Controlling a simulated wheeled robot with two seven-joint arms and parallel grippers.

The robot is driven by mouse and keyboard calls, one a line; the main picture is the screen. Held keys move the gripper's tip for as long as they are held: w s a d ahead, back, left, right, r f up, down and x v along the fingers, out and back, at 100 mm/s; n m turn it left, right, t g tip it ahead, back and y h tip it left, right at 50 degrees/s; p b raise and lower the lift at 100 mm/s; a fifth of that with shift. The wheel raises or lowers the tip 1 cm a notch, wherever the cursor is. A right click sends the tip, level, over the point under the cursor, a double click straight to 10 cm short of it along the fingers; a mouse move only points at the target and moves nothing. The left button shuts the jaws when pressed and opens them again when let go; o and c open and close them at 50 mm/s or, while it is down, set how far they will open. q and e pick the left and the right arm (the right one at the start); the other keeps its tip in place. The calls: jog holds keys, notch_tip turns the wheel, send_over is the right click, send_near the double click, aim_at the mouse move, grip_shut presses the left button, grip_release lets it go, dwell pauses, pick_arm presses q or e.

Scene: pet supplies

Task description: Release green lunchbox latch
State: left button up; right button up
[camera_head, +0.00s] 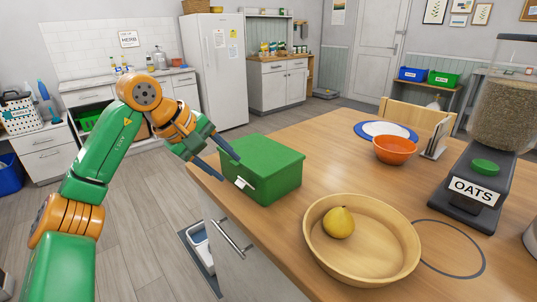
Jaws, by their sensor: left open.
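The green lunchbox (265,167) sits on the wooden table near its left edge, with its lid down. A small white latch (243,183) shows on its front left side. My left gripper (228,168) comes in from the left at the lunchbox's left side. Its fingers are dark and spread apart, with nothing seen between them. One finger is close to the lid's left edge; I cannot tell whether it touches. My right gripper is not in view.
A wooden bowl (340,262) with a yellow pear (339,222) stands right of the lunchbox. Behind are an orange bowl (395,150) and a blue-rimmed plate (386,131). An oats dispenser (474,188) stands at the right. The table middle is clear.

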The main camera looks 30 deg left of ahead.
aim_at(239, 183)
pick_arm(q)
jog(key=w+f, duration=0.1)
jog(key=f, duration=0.1)
jog(key=w+a+f, duration=0.1)
jog(key=f, duration=0.1)
jog(key=w+f, duration=0.1)
jog(key=f, duration=0.1)
jog(key=shift+w+a+b, duration=0.1)
jog(key=shift+a+b, duration=0.05)
jog(key=shift+b, duration=0.15)
jog(key=shift+w+d+f, duration=0.15)
jog(key=shift+w+d, duration=0.05)
jog(key=shift+d, duration=0.35)
jog(key=shift+s+a, duration=0.1)
jog(key=shift+a, duration=0.05)
grip_shut()
